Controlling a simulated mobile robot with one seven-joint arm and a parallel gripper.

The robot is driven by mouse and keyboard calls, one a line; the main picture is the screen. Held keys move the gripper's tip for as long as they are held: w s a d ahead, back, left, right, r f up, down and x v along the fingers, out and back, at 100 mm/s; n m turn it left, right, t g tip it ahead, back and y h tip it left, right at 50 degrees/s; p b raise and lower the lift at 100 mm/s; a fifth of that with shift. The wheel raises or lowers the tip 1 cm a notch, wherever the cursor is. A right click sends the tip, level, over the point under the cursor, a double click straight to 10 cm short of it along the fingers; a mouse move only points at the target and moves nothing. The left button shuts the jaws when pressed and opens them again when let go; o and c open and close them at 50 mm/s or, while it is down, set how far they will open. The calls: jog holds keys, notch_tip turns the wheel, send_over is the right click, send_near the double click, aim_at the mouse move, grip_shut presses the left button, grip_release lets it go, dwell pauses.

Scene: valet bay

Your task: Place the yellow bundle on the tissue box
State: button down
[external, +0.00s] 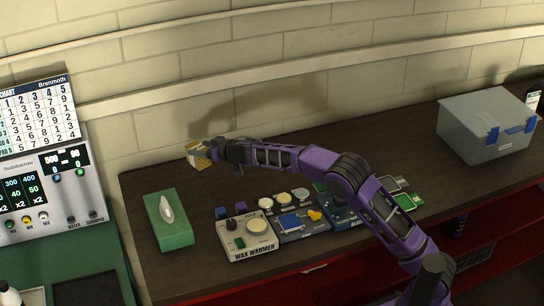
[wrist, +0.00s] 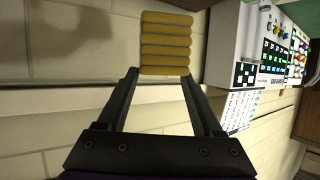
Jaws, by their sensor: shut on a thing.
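The yellow bundle (external: 198,156) is held up at the end of my arm, above the back left of the worktop. In the wrist view the yellow bundle (wrist: 166,43) shows as a stack of several rounded yellow bars between the fingertips. My gripper (external: 214,151) is shut on it; its two dark fingers (wrist: 163,76) reach up to the bundle's lower end. The green tissue box (external: 170,222) stands on the worktop at the left, with a white tissue sticking up from its top. My gripper and the bundle are above and behind the box, apart from it.
A wax warmer (external: 246,237) stands right of the tissue box, with more small devices and round pots beyond it. A grey lidded bin (external: 487,127) with blue latches stands at the far right. A machine with displays (external: 45,180) is at the left. The worktop behind the box is clear.

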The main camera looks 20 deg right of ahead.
jog(key=s+a+r+n+g+y, duration=0.1)
jog(key=s+a+n+g+y, duration=0.35)
jog(key=s+a, duration=0.9)
jog(key=b, duration=0.3)
send_over(177, 226)
jog(key=shift+n, duration=0.35)
jog(key=shift+f, duration=4.9)
jog(key=shift+f, duration=0.15)
jog(key=shift+c, duration=0.2)
grip_release()
